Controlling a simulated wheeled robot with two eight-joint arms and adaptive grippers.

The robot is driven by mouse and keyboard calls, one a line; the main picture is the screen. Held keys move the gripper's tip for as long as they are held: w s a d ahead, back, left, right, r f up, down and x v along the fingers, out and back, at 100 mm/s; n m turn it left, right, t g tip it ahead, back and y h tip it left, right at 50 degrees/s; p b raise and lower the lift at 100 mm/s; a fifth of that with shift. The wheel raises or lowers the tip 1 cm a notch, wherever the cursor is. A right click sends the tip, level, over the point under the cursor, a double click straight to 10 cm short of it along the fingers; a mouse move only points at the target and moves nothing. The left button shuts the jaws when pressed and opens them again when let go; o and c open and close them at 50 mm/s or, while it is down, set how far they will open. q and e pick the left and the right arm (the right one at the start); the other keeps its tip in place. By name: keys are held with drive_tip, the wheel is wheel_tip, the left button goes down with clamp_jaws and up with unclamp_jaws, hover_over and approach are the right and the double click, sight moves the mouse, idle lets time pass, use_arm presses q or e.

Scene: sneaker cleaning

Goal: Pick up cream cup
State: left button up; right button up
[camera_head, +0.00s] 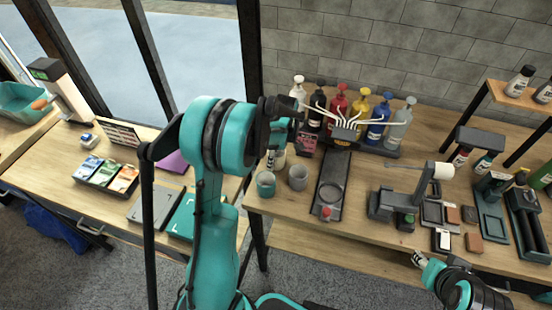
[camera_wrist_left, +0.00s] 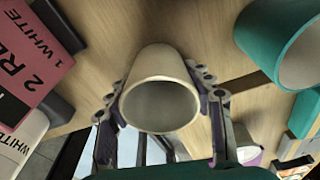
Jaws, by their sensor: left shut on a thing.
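The cream cup (camera_wrist_left: 160,62) is in the middle of the left wrist view, its open rim toward the camera. My left gripper (camera_wrist_left: 161,82) has one finger on each side of the cup and is shut on it. In the head view the cream cup (camera_head: 280,159) shows only partly, behind my left gripper (camera_head: 272,158), above the wooden counter. My right gripper (camera_head: 418,258) is small at the counter's front edge; its opening cannot be made out.
A teal cup (camera_head: 265,186) and a grey cup (camera_head: 298,178) stand close by. A pink sign (camera_head: 306,143) and a row of pump bottles (camera_head: 362,112) stand behind. A dark tray (camera_head: 331,184) lies to the right. Tools and small blocks fill the right side.

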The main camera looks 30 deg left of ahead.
use_arm(q)
wheel_tip(320, 180, up, 4)
drive_tip(key=shift+f+p, duration=0.1)
drive_tip(key=shift+p, duration=0.7)
drive_tip(key=d+r+p, duration=0.1)
drive_tip(key=d+r, duration=0.2)
drive_tip(key=d, duration=0.2)
drive_tip(key=w+d+r+p, duration=0.1)
drive_tip(key=d+r+p, duration=0.1)
drive_tip(key=d+r, duration=0.2)
drive_tip(key=shift+d, duration=1.3)
